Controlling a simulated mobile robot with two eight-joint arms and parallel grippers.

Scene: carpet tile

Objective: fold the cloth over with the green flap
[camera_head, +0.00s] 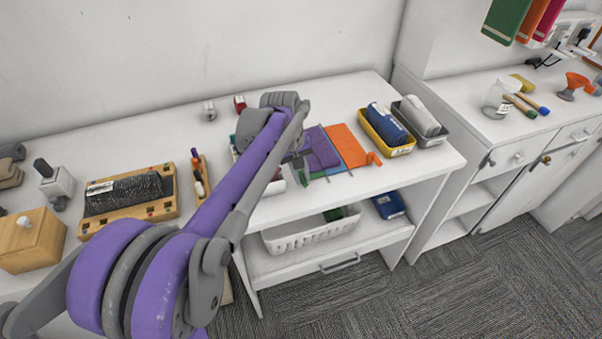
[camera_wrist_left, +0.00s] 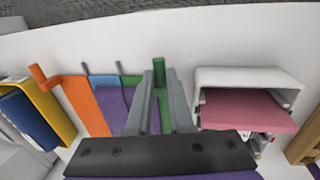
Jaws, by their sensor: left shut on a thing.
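The cloth lies on the white table, with orange (camera_head: 347,146), purple (camera_head: 320,148), blue and green parts. In the left wrist view its orange panel (camera_wrist_left: 86,105) is at left, with an orange tab (camera_wrist_left: 38,76) sticking out. The purple part (camera_wrist_left: 112,108) lies over the middle, with blue showing at its edge. The green flap (camera_wrist_left: 133,82) is at right, partly hidden by my fingers. My left gripper (camera_wrist_left: 159,82) is shut on the flap's green tab (camera_wrist_left: 159,67). In the head view my left gripper (camera_head: 297,163) is at the cloth's left side, mostly hidden by its arm.
A yellow bin (camera_head: 372,131) with a blue item and a dark bin (camera_head: 427,141) stand right of the cloth. A white box (camera_wrist_left: 245,76) with a pink item stands beside the gripper. A white basket (camera_head: 300,236) sits below.

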